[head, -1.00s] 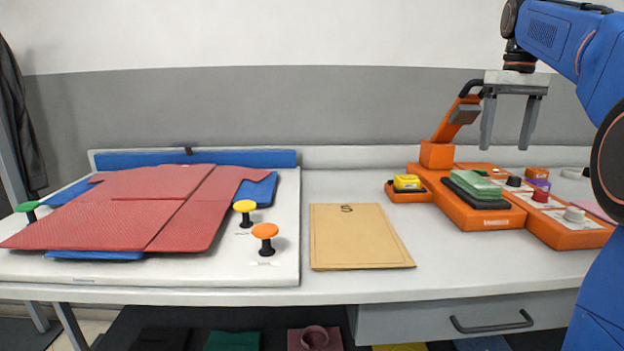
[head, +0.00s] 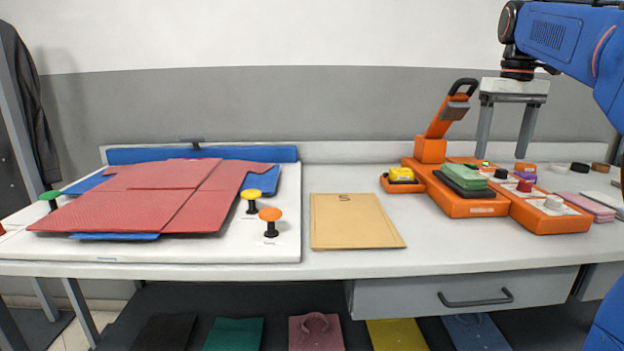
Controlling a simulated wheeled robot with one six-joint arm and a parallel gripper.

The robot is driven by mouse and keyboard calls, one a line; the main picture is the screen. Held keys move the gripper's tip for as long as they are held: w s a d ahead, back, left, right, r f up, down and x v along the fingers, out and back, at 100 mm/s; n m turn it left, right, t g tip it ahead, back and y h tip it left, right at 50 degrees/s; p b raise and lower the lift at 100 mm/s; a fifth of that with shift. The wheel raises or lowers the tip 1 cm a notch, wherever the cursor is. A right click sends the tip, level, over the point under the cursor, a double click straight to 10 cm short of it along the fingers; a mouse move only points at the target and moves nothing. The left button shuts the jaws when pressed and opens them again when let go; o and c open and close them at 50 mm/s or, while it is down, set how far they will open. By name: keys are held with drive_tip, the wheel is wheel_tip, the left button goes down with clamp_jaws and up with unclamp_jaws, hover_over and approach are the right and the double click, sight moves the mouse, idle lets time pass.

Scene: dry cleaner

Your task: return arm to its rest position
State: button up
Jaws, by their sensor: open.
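My gripper (head: 507,142) hangs at the upper right in the head view, fingers pointing down. Its two grey fingers are apart with nothing between them. It appears in front of the wall, above the orange press device (head: 470,205) on the table. My blue arm reaches in from the right edge. The device's orange lever (head: 438,127) with a black handle stands raised, left of the gripper. A green block on a dark pad (head: 474,177) sits on the device.
A red folded shirt (head: 165,195) lies on the white board (head: 275,247) at left, beside green, yellow and orange knobs. A tan envelope (head: 355,225) lies mid-table. A yellow block (head: 401,174) sits in an orange tray. Folded shirts (head: 315,330) lie below. The table's front middle is clear.

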drive_tip(key=s+a+f+t, duration=0.1)
drive_tip(key=s+a+f, duration=0.3)
drive_tip(key=s+f, duration=0.5)
drive_tip(key=s+a+f+t, duration=0.2)
drive_tip(key=s+a+f, duration=0.3)
drive_tip(key=s+f, duration=0.4)
drive_tip(key=s+a+f+t, duration=0.1)
drive_tip(key=s+a+f, duration=0.3)
drive_tip(key=s+f, duration=0.6)
wheel_tip(320, 180, down, 4)
drive_tip(key=shift+a+r, duration=0.15)
drive_tip(key=shift+a, duration=0.15)
